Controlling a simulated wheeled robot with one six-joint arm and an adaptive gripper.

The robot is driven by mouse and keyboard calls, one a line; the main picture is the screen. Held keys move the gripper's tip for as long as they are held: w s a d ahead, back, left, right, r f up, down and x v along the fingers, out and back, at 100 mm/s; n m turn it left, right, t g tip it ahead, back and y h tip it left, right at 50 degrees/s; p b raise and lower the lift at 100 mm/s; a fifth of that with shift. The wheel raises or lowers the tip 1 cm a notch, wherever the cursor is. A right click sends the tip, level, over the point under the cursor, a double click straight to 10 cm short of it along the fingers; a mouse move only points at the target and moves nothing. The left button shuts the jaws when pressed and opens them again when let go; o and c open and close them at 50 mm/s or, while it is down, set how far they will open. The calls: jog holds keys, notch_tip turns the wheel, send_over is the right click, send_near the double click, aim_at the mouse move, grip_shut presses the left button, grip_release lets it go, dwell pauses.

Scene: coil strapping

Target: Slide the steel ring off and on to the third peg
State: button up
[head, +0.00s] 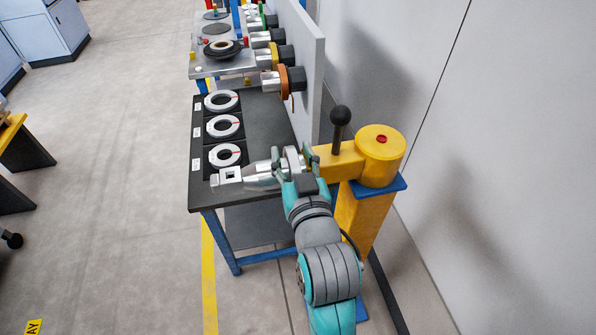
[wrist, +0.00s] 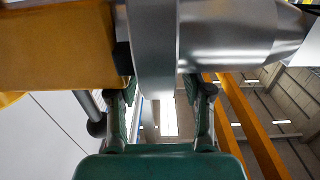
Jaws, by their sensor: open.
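The steel ring (head: 292,160) is a bright upright disc around a horizontal steel spindle (head: 262,174) that reaches left from a yellow arm (head: 338,165). In the wrist view the ring (wrist: 155,50) stands close beside the yellow block (wrist: 55,45), with the spindle (wrist: 225,35) running right. My gripper (head: 295,168) is below the ring; its fingers (wrist: 160,105) are open, one on each side of the ring's lower edge, and no grip shows. Several pegs stick out from the grey upright panel (head: 311,45), with orange (head: 284,82), yellow (head: 274,55) and green collars. I cannot tell which is third.
Three grey rings (head: 221,101) with red marks lie on the dark bench (head: 200,190), left of the pegs. A black-knobbed lever (head: 340,116) and yellow post (head: 380,155) stand right of my gripper. Open floor (head: 120,180) lies left of the bench.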

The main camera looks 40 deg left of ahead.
jog(key=shift+x, duration=0.9)
grip_shut()
jog(key=c, duration=0.7)
grip_release()
grip_shut()
jog(key=shift+r, duration=0.15)
jog(key=shift+s, duration=0.15)
jog(key=shift+s+a, duration=1.45)
jog(key=shift+s, duration=0.2)
jog(key=shift+s+a, duration=1.45)
jog(key=shift+s, duration=0.2)
jog(key=shift+s+a, duration=0.1)
